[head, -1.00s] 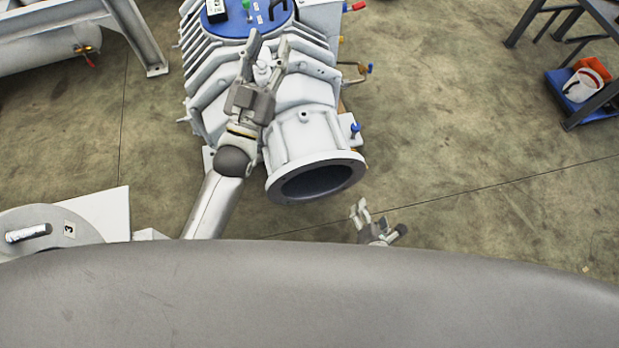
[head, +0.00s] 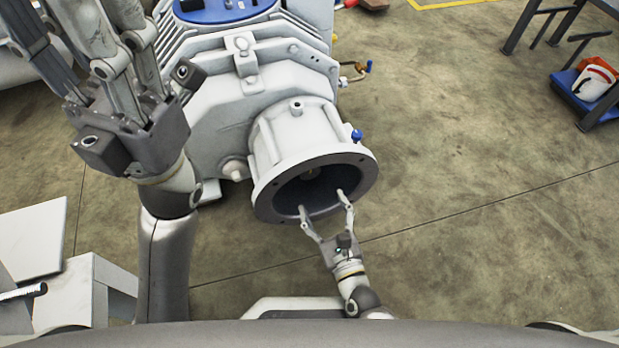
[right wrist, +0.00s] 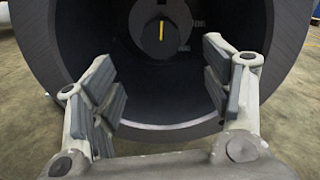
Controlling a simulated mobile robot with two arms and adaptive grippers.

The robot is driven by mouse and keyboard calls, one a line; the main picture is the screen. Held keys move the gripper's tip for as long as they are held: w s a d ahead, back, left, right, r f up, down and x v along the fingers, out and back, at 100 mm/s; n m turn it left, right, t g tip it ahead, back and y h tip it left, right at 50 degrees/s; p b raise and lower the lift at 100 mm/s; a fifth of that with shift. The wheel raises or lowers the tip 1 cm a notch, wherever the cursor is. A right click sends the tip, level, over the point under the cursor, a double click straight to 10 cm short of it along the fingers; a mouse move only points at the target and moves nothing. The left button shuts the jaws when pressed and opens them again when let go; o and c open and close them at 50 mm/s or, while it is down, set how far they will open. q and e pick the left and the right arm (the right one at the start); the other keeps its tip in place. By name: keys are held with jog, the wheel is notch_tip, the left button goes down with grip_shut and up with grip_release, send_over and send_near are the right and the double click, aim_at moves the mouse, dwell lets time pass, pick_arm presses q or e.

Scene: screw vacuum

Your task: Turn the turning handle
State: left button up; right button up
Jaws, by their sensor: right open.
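The turning handle (right wrist: 161,35) seems to be the dark round knob with a yellow mark, deep inside the pump's round flanged opening (right wrist: 60,30). In the head view the same opening (head: 266,205) faces me, and its inside is mostly in shadow. My right gripper (head: 323,205) is open and empty at the lower rim of the opening. In the right wrist view its two fingers (right wrist: 160,80) are spread before the opening, with the knob beyond them, apart and untouched. My left gripper (head: 85,15) is raised at the upper left, fingers spread, tips cut off by the frame.
The white ribbed pump body (head: 210,125) with a blue top (head: 225,10) stands behind the opening. The floor (head: 470,150) to the right is clear. A white panel (head: 35,240) is at the lower left.

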aim_at(310, 174)
jog(key=b+x, duration=0.2)
jog(key=x, duration=0.8)
jog(key=shift+w, duration=0.1)
jog(key=shift+c, duration=0.4)
jog(key=c, duration=0.9)
